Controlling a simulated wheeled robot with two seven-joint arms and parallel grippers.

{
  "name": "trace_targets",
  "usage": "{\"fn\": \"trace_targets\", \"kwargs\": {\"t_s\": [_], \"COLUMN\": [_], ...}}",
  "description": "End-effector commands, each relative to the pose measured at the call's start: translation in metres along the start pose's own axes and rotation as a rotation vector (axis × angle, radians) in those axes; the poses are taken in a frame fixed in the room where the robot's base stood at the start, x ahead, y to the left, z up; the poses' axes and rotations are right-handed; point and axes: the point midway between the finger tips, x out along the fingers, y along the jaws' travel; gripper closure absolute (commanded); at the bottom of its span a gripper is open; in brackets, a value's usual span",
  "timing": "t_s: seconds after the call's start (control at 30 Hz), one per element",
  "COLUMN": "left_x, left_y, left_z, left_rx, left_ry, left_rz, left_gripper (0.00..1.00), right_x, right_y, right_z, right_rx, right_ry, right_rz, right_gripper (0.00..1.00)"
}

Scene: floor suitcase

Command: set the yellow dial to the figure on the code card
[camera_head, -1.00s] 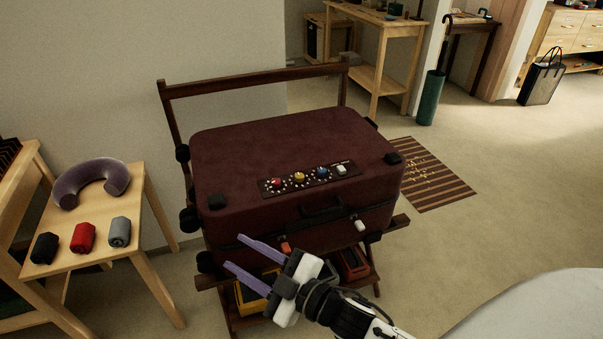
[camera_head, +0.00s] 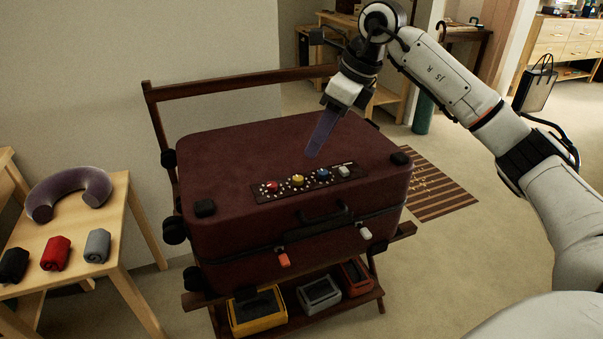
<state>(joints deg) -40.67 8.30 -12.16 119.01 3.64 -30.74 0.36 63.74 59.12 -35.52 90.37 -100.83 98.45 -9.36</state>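The yellow dial (camera_head: 298,179) sits on a dark strip on top of the closed maroon suitcase (camera_head: 240,150), between a red dial (camera_head: 271,186) and a blue dial (camera_head: 323,173). White dots ring the dials; the dial settings are too small to read. I cannot make out a code card. My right gripper (camera_head: 312,153) points down over the suitcase, its purple fingertips just behind the strip, near the yellow and blue dials and apparently above the lid. Its fingers overlap in this view, so their opening is hidden. My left gripper is not in view.
The suitcase lies on a dark wooden rack with a back rail (camera_head: 240,82). Yellow (camera_head: 257,312), grey and red trays stand below. A wooden table (camera_head: 125,215) at left holds a neck pillow (camera_head: 70,190) and rolled cloths. A striped mat (camera_head: 435,190) lies at right.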

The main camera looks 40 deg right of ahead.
Motion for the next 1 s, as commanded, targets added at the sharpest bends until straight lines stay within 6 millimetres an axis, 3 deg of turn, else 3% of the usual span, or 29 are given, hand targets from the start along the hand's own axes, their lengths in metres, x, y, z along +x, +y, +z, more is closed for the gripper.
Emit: {"fn": "trace_targets", "kwargs": {"t_s": [0.6,1.0], "left_x": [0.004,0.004], "left_y": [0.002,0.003], "left_z": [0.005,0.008], "left_rx": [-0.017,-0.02], "left_ry": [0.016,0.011], "left_rz": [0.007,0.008], "left_gripper": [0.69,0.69], "right_x": [0.092,0.101], "right_y": [0.0,0.0], "right_z": [-0.001,-0.001], "right_rx": [0.0,-0.001], "right_ry": [0.004,0.002], "right_rz": [0.0,-0.002], "right_gripper": [0.62,0.62]}}
